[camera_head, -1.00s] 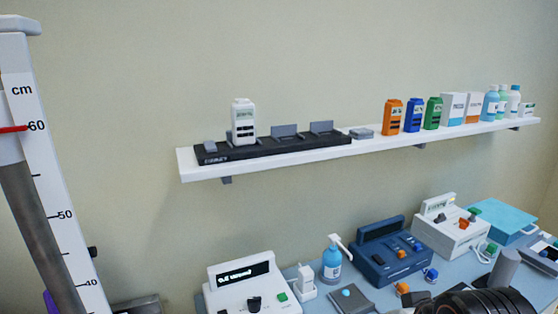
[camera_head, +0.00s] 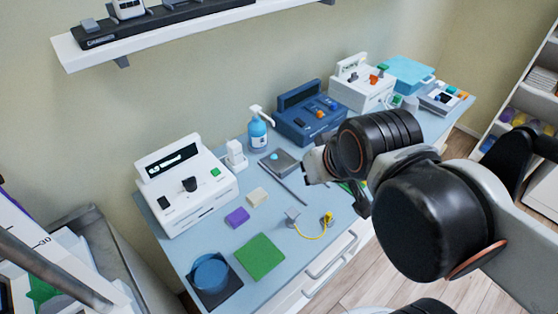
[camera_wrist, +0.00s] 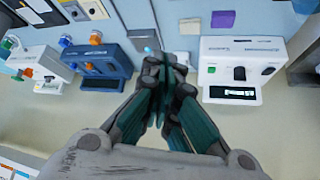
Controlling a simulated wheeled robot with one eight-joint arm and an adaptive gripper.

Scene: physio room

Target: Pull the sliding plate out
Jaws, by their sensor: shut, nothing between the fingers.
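A flat grey plate (camera_head: 281,160) with a light-blue knob lies on the blue worktop, left of my gripper in the head view. It also shows in the wrist view (camera_wrist: 146,39), partly hidden by my fingers. I cannot tell for certain that it is the sliding plate. My gripper (camera_head: 318,168) is above the worktop, partly hidden by my own wrist. In the wrist view my gripper (camera_wrist: 168,66) has its fingers together and empty. I see no contact with the plate.
A white device (camera_head: 187,183), pump bottle (camera_head: 257,133) and dark blue device (camera_head: 310,113) stand along the wall. A purple block (camera_head: 237,216), green pad (camera_head: 259,257) and yellow cable (camera_head: 320,230) lie in front. A wall shelf (camera_head: 160,35) hangs above; drawers are below the worktop.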

